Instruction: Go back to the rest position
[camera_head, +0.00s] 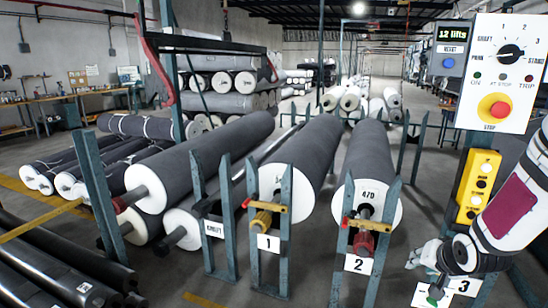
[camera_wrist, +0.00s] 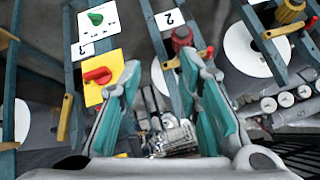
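My gripper (camera_head: 428,272) is low at the right of the head view, by the stand with the number 3 plate (camera_head: 463,286). In the wrist view my gripper (camera_wrist: 162,64) has its two teal-padded fingers apart, with nothing held between them. A red rotary handle on a yellow plate (camera_wrist: 97,92) shows just beyond the left fingertip; I cannot tell whether they touch. A green knob on a white plate (camera_wrist: 95,20) is above it. My arm comes in from the right edge of the head view and hides part of stand 3.
Large grey rolls (camera_head: 306,150) lie in upright steel stands (camera_head: 284,232) numbered 1 and 2. A yellow button pendant (camera_head: 477,185) and a white control panel (camera_head: 502,72) with a red stop button are close to my arm. Open floor (camera_head: 340,290) shows in front of the stands.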

